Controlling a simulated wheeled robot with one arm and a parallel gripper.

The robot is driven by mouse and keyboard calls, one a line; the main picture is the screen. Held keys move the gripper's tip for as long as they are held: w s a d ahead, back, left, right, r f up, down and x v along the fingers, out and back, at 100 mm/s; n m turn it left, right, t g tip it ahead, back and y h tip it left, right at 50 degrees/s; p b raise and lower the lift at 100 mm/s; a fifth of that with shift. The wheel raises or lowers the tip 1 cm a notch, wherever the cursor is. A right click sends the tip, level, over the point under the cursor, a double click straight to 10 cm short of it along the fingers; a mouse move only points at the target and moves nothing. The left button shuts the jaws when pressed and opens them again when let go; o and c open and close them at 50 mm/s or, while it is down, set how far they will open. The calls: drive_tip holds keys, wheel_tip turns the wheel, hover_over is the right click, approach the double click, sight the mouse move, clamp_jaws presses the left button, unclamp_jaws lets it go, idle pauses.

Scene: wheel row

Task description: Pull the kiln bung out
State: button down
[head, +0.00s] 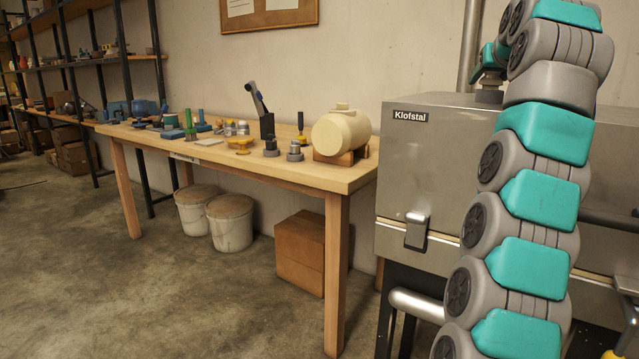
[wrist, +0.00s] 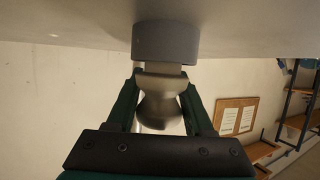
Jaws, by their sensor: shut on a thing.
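The kiln (head: 400,170) is a grey metal box with a "Klofstal" label, at the right in the head view. On its top stands a short grey collar (head: 489,96). In the wrist view this collar (wrist: 163,42) meets a pale surface, and the kiln bung (wrist: 160,100), a metallic piece with a rounded knob, is in line with it. My gripper (wrist: 162,76) is shut on the bung, one dark green finger on each side. Its fingers point at the collar. How deep the bung sits inside the collar is hidden.
A wooden workbench (head: 255,171) with tools, jars and a cream barrel-shaped pot (head: 341,132) stands left of the kiln. A vertical pipe (head: 469,45) rises behind the kiln. Two lidded buckets (head: 231,228) and a cardboard box (head: 300,255) are under the bench. Floor at left is clear.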

drive_tip(key=shift+r+p, duration=0.6)
drive_tip(key=shift+r, duration=0.15)
idle(0.6)
